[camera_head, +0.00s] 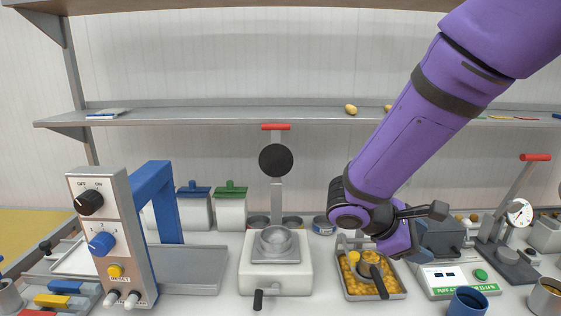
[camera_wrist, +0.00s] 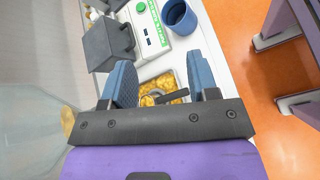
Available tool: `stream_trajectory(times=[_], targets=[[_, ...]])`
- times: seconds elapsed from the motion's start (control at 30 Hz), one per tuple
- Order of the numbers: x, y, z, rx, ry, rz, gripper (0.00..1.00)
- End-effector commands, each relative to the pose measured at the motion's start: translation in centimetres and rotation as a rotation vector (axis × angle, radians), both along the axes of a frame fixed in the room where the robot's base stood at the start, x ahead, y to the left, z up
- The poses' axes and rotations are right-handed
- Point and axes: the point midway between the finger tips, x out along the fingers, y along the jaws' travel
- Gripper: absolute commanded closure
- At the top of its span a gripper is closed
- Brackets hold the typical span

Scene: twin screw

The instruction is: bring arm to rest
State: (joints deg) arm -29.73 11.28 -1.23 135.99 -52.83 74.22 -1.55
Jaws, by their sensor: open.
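My purple arm reaches in from the upper right in the head view. My gripper (camera_head: 425,211) is raised above the counter, over and to the right of a metal tray of yellow pieces (camera_head: 390,296). In the wrist view my gripper's two blue fingers (camera_wrist: 162,84) are spread apart with nothing held between them. The tray's yellow pieces (camera_wrist: 158,86) and a dark handle show beyond the gap, apart from the fingers. My wrist hides part of the counter behind it.
A press (camera_head: 275,270) with a red-topped lever stands left of the tray. A control box (camera_head: 105,240) stands far left. A white-and-green device (camera_head: 455,280) and a blue cup (camera_head: 467,302) stand at right. A shelf (camera_head: 250,115) spans the wall behind.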

Motion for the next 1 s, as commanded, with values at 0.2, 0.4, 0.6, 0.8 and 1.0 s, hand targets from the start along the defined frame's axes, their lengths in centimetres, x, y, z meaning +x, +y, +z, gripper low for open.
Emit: stream_trajectory(times=[0.2, 0.4, 0.6, 0.8, 1.0], targets=[[-3.5, -2.6, 3.3, 0.240, -0.133, -0.216, 0.46], [-6.7, -3.9, 5.7, 0.456, -0.269, -0.392, 0.46], [-9.6, -4.5, 8.0, 0.671, -0.428, -0.547, 0.46], [-12.2, -4.4, 10.4, 0.881, -0.605, -0.679, 0.46], [-14.4, -4.1, 12.5, 1.065, -0.773, -0.775, 0.46]])
